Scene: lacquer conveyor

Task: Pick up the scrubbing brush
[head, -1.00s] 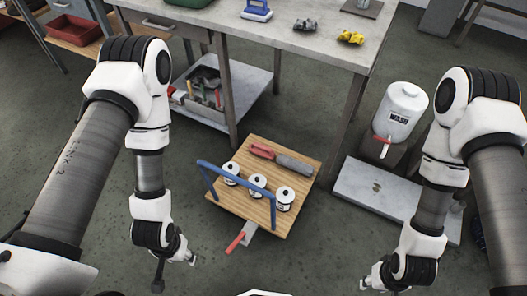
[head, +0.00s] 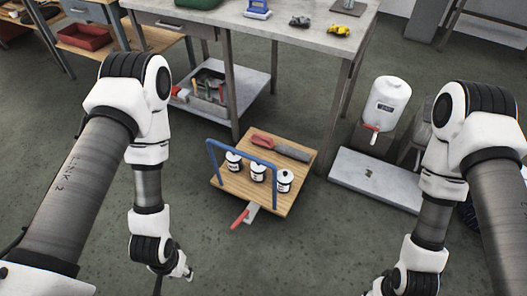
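I cannot pick out a scrubbing brush for sure. A long tool with a red handle and a grey body (head: 282,147) lies along the back of the wooden trolley deck (head: 240,189); I cannot tell whether it has bristles. My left gripper (head: 176,272) hangs over bare floor at the lower left, in front of the trolley and apart from everything; its fingers are small and partly hidden. My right gripper (head: 374,292) is cut off by the bottom edge, so its fingers barely show.
The trolley has a blue rail (head: 241,146), several white pots and a red-gripped lever (head: 240,218). A workbench (head: 300,28) stands behind it, with a tool box (head: 208,92) on its low shelf. A white jug (head: 388,104) stands at right, behind a pale floor slab (head: 375,181).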

